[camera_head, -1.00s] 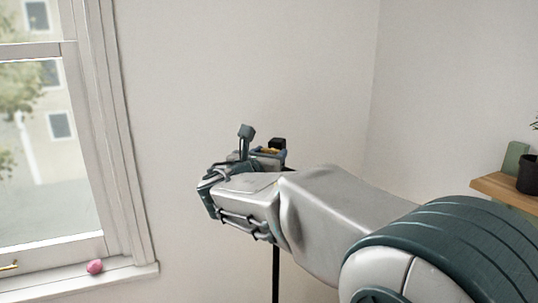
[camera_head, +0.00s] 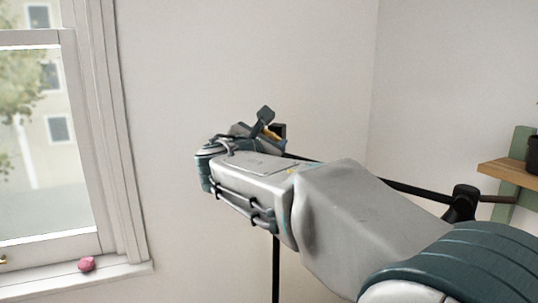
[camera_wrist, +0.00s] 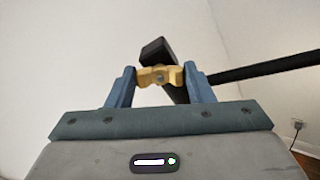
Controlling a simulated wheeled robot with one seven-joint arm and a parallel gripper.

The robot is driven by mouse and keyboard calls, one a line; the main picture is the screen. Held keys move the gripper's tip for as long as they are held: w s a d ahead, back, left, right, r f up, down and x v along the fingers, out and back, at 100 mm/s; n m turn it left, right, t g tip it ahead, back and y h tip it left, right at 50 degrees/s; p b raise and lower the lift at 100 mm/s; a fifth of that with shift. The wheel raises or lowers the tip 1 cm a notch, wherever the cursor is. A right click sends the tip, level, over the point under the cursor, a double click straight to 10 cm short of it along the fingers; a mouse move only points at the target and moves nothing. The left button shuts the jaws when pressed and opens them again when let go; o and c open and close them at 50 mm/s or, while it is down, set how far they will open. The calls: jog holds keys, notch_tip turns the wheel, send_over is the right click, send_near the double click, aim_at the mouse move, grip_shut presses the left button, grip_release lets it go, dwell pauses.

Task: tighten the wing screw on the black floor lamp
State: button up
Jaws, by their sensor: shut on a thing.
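The black floor lamp shows in the head view as an upright pole (camera_head: 276,268) below my wrist and a slanting black arm (camera_head: 410,189) running right behind my arm. In the wrist view the lamp's black arm (camera_wrist: 262,69) runs off to the right and a black block-like end (camera_wrist: 157,50) stands behind the screw. The brass-coloured wing screw (camera_wrist: 160,76) lies between the two blue fingers of my gripper (camera_wrist: 160,80), which are shut on its wings. In the head view my gripper (camera_head: 272,135) is partly hidden by my wrist.
A window with a white sill (camera_head: 120,272) is at the left, with a small pink object (camera_head: 86,264) on the sill. A wooden shelf (camera_head: 508,171) with a dark pot is at the right. A wall socket (camera_wrist: 297,124) shows at the right in the wrist view.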

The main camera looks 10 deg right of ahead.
jog(key=m+b, duration=0.4)
jog(key=b, duration=0.1)
jog(key=m+b, duration=0.2)
jog(key=shift+f+m+b, duration=0.3)
jog(key=shift+f, duration=0.05)
jog(key=m+b, duration=0.4)
jog(key=shift+m, duration=0.3)
jog(key=shift+c, duration=0.2)
jog(key=shift+r+m+b, duration=0.2)
jog(key=shift+m+b, duration=0.5)
jog(key=o, duration=1)
jog(key=v, duration=1.4)
